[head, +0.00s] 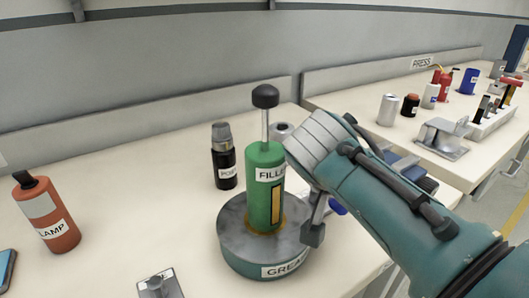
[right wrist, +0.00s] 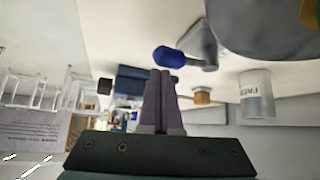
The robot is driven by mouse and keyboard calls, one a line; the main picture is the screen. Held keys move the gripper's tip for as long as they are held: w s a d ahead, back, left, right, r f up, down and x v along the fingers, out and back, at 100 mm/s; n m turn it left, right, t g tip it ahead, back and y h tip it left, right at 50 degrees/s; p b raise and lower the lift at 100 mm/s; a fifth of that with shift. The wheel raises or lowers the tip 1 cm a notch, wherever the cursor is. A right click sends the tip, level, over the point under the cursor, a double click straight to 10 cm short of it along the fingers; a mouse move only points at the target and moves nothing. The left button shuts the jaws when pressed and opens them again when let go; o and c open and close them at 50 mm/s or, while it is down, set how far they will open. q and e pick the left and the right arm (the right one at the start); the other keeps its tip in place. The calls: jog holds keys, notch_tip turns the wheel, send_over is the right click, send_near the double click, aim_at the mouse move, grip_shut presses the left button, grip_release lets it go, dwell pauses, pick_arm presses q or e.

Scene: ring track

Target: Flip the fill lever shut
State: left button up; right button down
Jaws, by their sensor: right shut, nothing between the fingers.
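A green filler cylinder (head: 264,180) with a black-knobbed rod stands upright in a round grey grease pot (head: 240,263) in the head view. A small grey bracket (head: 313,235) sits at the pot's right side. A blue knob (head: 337,208), which looks like the fill lever's end, shows partly behind my right arm. In the right wrist view the blue knob (right wrist: 168,57) is joined to grey metal beside a large round grey body. My right gripper (right wrist: 162,75) is shut and empty, its tips close to the blue knob; contact is unclear. My left gripper is out of view.
A dark bottle (head: 225,160) stands behind the pot, an orange lamp bottle (head: 50,215) at the left. A small labelled metal piece (head: 160,285) is in front. The press bench (head: 350,103) behind right holds cans and a tray.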

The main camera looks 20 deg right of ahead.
jog(key=shift+w+d+r+p, duration=0.15)
jog(key=shift+d+r+p, duration=0.1)
jog(key=shift+d+r, duration=0.25)
jog(key=shift+w+d+r+p, duration=0.1)
jog(key=shift+d+r+p, duration=0.15)
jog(key=shift+d, duration=0.4)
jog(key=w+a+v, duration=0.1)
jog(key=v, duration=0.8)
jog(key=shift+w+p, duration=0.45)
jog(key=shift+d, duration=0.1)
